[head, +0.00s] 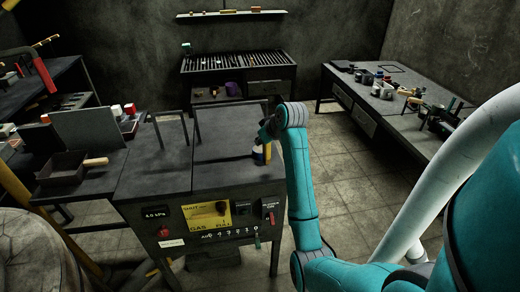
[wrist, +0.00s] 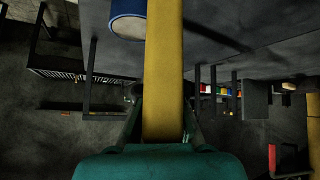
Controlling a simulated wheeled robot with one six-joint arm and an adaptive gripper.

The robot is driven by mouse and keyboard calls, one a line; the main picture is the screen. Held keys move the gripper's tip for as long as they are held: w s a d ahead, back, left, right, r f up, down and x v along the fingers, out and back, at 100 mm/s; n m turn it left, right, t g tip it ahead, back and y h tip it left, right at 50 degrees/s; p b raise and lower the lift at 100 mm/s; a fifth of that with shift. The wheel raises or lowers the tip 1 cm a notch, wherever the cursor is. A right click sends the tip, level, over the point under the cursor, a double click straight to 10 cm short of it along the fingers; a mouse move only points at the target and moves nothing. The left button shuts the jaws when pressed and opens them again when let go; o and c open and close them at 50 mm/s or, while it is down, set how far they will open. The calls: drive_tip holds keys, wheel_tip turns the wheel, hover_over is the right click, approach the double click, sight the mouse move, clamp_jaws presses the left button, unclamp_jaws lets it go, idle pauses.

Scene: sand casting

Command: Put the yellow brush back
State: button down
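The yellow brush (wrist: 164,70) shows in the wrist view as a long flat yellow bar running from the top edge down between my fingers. My gripper (wrist: 163,105) has a finger against each side of it. In the head view my gripper (head: 268,132) is over the right part of the dark bench, with the yellow piece (head: 268,152) hanging below it. A blue and white cylinder (head: 258,155) stands on the bench right beside the brush; it also shows in the wrist view (wrist: 128,18). The brush's far end is out of the wrist view.
The dark bench (head: 150,172) has a gas panel (head: 207,214) on its front and thin upright frames on top. A tray with a wooden handle (head: 62,167) is at left. A grill table (head: 240,65) is behind, and a cluttered table (head: 405,80) at right. Floor is clear between.

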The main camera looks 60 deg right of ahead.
drive_tip(key=shift+f, duration=1.6)
drive_tip(key=shift+f, duration=0.15)
drive_tip(key=c, duration=1.3)
unclamp_jaws()
drive_tip(key=shift+s+r, duration=0.25)
drive_tip(key=shift+r, duration=0.25)
drive_tip(key=v, duration=1.1)
drive_tip(key=shift+a, duration=0.2)
